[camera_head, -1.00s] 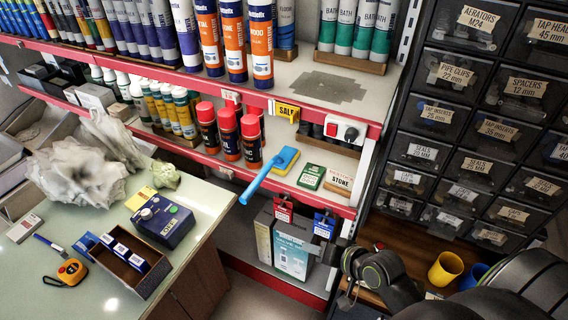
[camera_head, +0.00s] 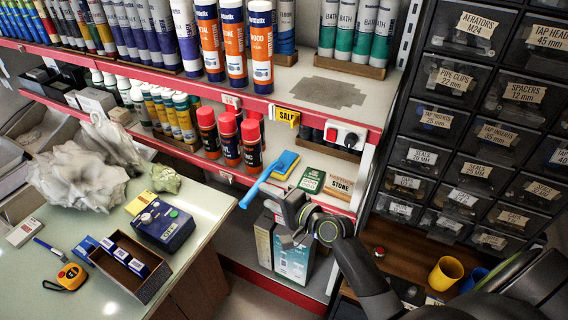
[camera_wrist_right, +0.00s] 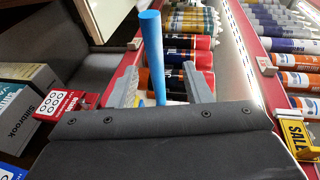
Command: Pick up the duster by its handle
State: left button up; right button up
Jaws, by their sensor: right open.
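The duster has a long blue handle (camera_head: 254,187) and a yellow and blue head (camera_head: 285,163). It lies on the lower red-edged shelf, its handle sticking out past the front edge toward the lower left. My right gripper (camera_head: 277,214) is in front of that shelf edge, just right of and below the handle. In the right wrist view the blue handle (camera_wrist_right: 152,50) shows between the two grey, spread fingers (camera_wrist_right: 161,88), with a gap on each side. My left gripper is not in view.
Red-capped cans (camera_head: 229,138) stand left of the duster. A green box (camera_head: 311,181) and a stone-labelled box (camera_head: 338,186) sit to its right. Boxes (camera_head: 293,256) stand on the shelf below my right gripper. A counter (camera_head: 60,225) with small goods is at left.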

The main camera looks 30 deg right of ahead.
aim_at(253, 191)
jog(key=shift+f+x, duration=0.15)
jog(key=shift+x, duration=1.55)
jog(key=shift+f+x, duration=0.2)
jog(key=shift+x, duration=1.45)
jog(key=shift+s, duration=0.15)
jog(key=shift+c, duration=0.5)
grip_shut()
